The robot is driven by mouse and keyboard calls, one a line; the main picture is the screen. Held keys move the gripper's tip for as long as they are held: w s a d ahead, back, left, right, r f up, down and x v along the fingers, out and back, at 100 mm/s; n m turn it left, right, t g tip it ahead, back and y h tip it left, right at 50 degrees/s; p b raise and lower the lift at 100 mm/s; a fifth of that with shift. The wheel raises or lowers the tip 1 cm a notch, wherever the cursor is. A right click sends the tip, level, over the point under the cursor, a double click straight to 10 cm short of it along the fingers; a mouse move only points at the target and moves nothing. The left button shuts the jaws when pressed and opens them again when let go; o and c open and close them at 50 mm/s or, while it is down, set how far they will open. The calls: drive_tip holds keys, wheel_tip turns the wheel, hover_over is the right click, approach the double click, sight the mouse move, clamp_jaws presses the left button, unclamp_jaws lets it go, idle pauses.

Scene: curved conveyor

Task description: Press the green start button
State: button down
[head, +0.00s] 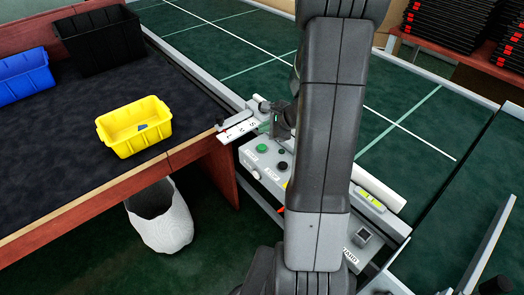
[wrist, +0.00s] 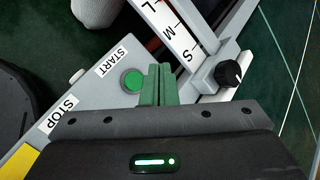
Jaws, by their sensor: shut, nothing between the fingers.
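The green start button (wrist: 133,79) sits on a grey control panel (wrist: 88,92) beside a START label. It also shows in the head view (head: 262,148), on the panel's top face. My gripper (wrist: 158,70) has its two green fingers pressed together with nothing between them. In the wrist view the fingertips are just right of the button and cover none of its middle. In the head view my gripper (head: 266,127) is at the panel's far end, behind the button. I cannot tell the height of the fingertips over the panel.
A strip marked L, M, S (wrist: 178,33) and a black knob (wrist: 229,73) are close to my fingers. A black table (head: 60,130) bears a yellow bin (head: 133,140). A green conveyor (head: 400,150) runs behind the panel. A white wastebasket (head: 165,232) stands below the table.

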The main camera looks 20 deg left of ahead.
sight(265, 148)
drive_tip(key=shift+f+b, duration=1.8)
drive_tip(key=shift+f, duration=0.8)
drive_tip(key=shift+f, duration=0.1)
drive_tip(key=shift+f+b, duration=0.3)
drive_tip(key=shift+b, duration=0.15)
drive_tip(key=shift+f+b, duration=0.45)
drive_tip(key=shift+r, duration=0.1)
idle(0.5)
drive_tip(key=shift+r+p, duration=0.65)
drive_tip(key=shift+r, duration=0.15)
wheel_tip(265, 148, up, 5)
drive_tip(key=p, duration=0.4)
